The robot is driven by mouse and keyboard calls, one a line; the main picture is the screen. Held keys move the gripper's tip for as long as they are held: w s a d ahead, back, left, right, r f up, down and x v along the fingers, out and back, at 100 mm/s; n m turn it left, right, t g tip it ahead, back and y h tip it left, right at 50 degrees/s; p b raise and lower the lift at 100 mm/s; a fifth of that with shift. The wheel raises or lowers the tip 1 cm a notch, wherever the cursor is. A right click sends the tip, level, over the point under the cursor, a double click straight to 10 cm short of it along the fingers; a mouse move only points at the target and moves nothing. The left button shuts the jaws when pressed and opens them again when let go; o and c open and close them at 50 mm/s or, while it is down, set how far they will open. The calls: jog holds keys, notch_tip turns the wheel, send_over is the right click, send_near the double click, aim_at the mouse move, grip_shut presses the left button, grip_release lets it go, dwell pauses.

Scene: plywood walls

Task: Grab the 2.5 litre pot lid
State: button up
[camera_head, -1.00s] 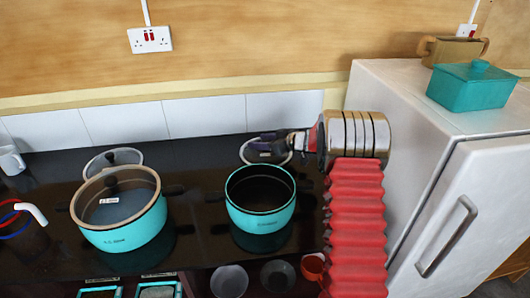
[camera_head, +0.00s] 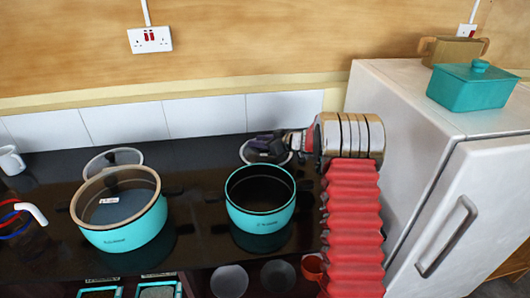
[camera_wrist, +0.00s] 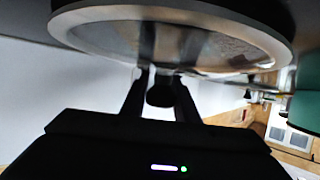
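Behind the right teal pot (camera_head: 261,206), a glass lid with a pale rim (camera_head: 246,152) lies on the dark counter. My gripper (camera_head: 270,145) reaches it from the right and partly hides it. In the wrist view, the lid's rim (camera_wrist: 270,40) fills the top. Its dark knob (camera_wrist: 160,92) sits between the two fingertips of my gripper (camera_wrist: 160,85). The fingers look open around the knob; firm contact is not clear. The right pot is uncovered. The pots' printed sizes are too small to read.
Another glass lid (camera_head: 128,155) lies behind the left pot. A white fridge (camera_head: 410,110) stands close on the right, with a teal dish (camera_head: 470,92) on top. A white mug (camera_head: 10,160) stands at the far left. The tiled wall (camera_head: 208,115) is close behind the lids.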

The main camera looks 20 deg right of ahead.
grip_shut()
notch_tip(320, 180, up, 10)
dwell(0.8)
dwell(0.4)
